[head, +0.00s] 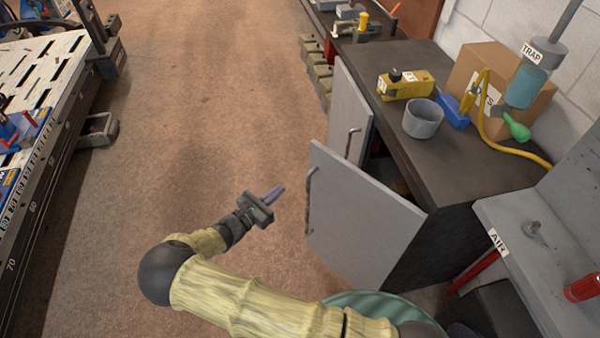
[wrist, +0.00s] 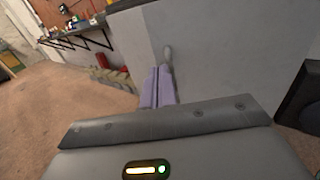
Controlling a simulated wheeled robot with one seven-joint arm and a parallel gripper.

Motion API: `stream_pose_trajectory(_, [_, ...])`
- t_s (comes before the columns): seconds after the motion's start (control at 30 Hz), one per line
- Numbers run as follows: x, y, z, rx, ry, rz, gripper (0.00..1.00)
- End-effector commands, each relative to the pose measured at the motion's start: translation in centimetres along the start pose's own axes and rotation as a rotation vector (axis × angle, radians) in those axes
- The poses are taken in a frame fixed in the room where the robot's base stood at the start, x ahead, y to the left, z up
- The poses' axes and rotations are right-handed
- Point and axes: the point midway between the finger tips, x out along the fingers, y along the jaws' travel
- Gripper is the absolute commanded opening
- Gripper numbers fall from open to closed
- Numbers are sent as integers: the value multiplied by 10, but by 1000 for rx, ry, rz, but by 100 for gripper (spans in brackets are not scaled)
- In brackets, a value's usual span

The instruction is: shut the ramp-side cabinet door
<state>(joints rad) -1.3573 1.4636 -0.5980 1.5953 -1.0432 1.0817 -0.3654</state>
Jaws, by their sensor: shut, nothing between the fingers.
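The dark-topped cabinet (head: 455,190) stands at the right with two grey doors standing open. The near door (head: 362,222) is swung out toward the aisle, with a bar handle (head: 309,190) by its left edge. The far door (head: 349,112) also stands out, its handle (head: 350,142) near the near door's top edge. I cannot tell which one is the ramp-side door. My gripper (head: 274,192) is shut and empty, left of the near door's handle and apart from it. In the wrist view, the purple fingers (wrist: 158,88) point at a grey panel (wrist: 225,60) with a handle (wrist: 168,54).
On the cabinet top are a yellow tool (head: 405,85), a grey cup (head: 423,119), a cardboard box (head: 510,85) and a yellow hose (head: 525,155). A grey bench (head: 530,235) stands at the right. A slotted rack (head: 45,75) is at left. Open floor (head: 190,120) lies between.

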Motion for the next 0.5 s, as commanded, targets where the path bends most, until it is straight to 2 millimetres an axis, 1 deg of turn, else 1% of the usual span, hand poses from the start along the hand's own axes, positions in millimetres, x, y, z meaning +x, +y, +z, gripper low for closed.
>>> stream_pose_trajectory(0.17, [16,-1,0,-1,0,-4,0])
stream_pose_trajectory(0.5, [74,-1,0,-1,-1,-5,0])
